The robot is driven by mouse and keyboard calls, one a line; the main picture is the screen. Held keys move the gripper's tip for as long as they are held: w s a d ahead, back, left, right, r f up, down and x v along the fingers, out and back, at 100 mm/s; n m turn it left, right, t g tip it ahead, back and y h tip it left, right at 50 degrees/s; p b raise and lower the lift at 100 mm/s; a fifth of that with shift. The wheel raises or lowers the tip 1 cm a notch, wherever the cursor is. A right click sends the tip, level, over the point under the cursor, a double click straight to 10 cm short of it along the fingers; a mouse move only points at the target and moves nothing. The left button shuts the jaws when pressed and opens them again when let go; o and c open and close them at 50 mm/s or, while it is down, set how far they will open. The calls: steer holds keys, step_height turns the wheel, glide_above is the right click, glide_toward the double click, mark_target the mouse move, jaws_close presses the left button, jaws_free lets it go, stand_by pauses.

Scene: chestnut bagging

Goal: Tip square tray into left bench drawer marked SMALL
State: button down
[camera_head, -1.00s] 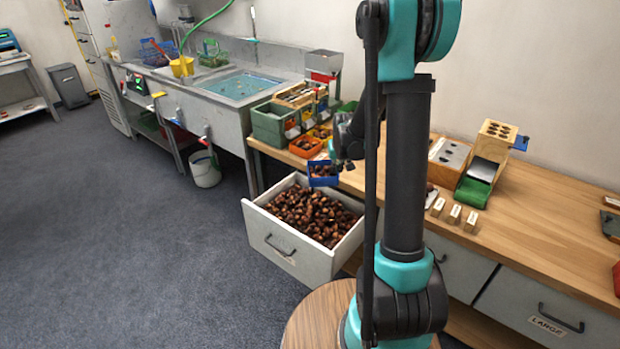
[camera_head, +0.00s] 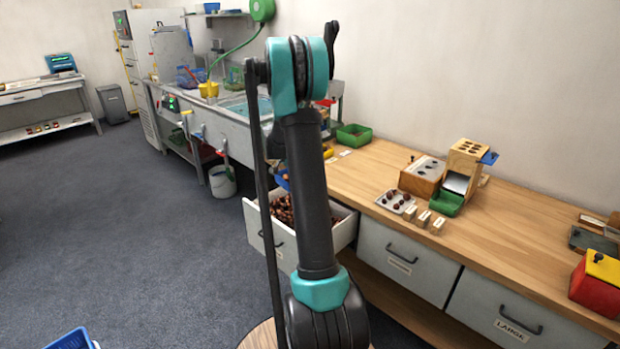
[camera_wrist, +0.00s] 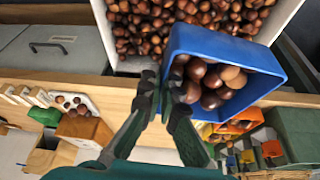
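My gripper (camera_wrist: 165,95) is shut on one wall of the blue square tray (camera_wrist: 268,59), which holds several brown chestnuts (camera_wrist: 212,85). In the head view only a bit of the blue tray (camera_head: 282,180) shows, behind my arm, which hides the gripper. The left bench drawer (camera_head: 262,238) is pulled out and holds many chestnuts (camera_head: 284,209); its label cannot be read. In the wrist view the drawer's chestnuts (camera_wrist: 150,37) lie just beyond the tray, at the top. The chestnuts are still inside the tray.
Two shut drawers stand to the right, the farther (camera_head: 507,312) marked LARGE. The bench top (camera_head: 490,230) carries a wooden block with holes (camera_head: 467,160), a white plate (camera_head: 395,201) and small label blocks (camera_head: 423,218). Floor is clear left of the drawer.

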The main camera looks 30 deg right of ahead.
steer(key=d+r+m+g, duration=0.1)
steer(key=d+m, duration=0.2)
steer(key=d, duration=0.2)
steer(key=a+h, duration=0.2)
steer(key=h, duration=0.5)
steer(key=a+g+h, duration=0.1)
steer(key=a+h, duration=0.1)
steer(key=h, duration=0.5)
steer(key=a+f+g+h, duration=0.1)
steer(key=a+h, duration=0.1)
steer(key=h, duration=0.5)
steer(key=shift+h, duration=0.4)
steer(key=shift+r+g+y, duration=0.1)
steer(key=shift+g+y, duration=0.2)
